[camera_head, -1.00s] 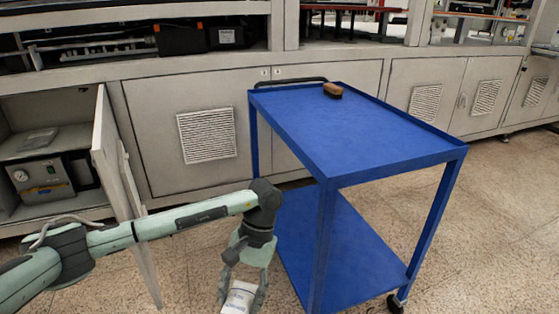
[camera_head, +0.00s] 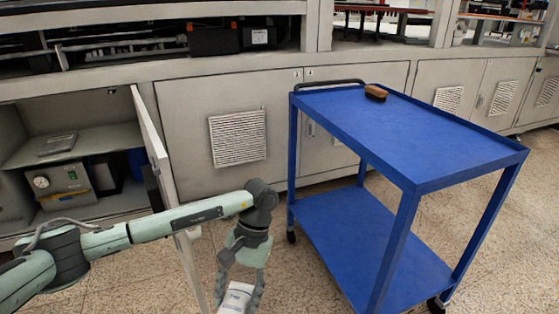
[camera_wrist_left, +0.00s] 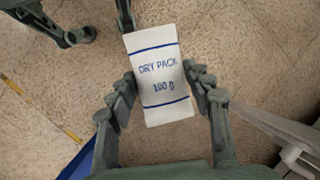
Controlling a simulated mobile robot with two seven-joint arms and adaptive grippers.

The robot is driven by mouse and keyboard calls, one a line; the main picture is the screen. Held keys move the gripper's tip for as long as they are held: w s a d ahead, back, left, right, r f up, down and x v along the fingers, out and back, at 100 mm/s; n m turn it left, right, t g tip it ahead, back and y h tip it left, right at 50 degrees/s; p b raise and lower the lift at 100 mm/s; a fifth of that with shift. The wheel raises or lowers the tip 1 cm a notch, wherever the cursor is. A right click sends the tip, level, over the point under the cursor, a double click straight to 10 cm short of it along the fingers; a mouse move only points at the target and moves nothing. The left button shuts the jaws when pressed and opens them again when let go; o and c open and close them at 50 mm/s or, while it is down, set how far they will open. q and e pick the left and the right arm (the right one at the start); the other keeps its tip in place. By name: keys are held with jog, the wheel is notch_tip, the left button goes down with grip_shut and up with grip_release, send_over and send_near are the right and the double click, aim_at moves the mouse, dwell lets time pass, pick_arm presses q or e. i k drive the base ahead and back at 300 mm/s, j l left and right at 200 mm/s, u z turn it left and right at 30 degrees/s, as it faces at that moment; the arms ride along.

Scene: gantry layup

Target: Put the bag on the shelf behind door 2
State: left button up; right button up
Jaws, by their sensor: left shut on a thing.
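The bag (camera_head: 236,298) is a white packet with blue stripes; in the left wrist view (camera_wrist_left: 162,88) it reads DRY PACK 100 g. My left gripper (camera_head: 238,288) is shut on it, with fingers on both sides, and holds it low in front of the cabinets. The open door (camera_head: 152,140) at the left stands edge-on, left of the gripper. Behind it is a cabinet with a shelf (camera_head: 108,138), partly bare, carrying a flat dark item.
Below the shelf stands a box with a gauge (camera_head: 64,184). A blue cart (camera_head: 410,140) with a brown brush (camera_head: 376,93) on top stands right of my gripper. Closed doors with vents (camera_head: 238,138) lie behind. Speckled floor shows between the open door and the cart.

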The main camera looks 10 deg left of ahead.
aim_at(105, 143)
jog(key=j, duration=0.95)
jog(key=k+j, duration=0.15)
jog(key=j, duration=1.3)
jog(key=i+j, duration=0.1)
jog(key=j, duration=0.35)
jog(key=i+j, duration=0.15)
jog(key=j, duration=0.15)
jog(key=i+j, duration=0.1)
jog(key=j, duration=0.25)
jog(key=i+j, duration=0.15)
jog(key=j, duration=0.15)
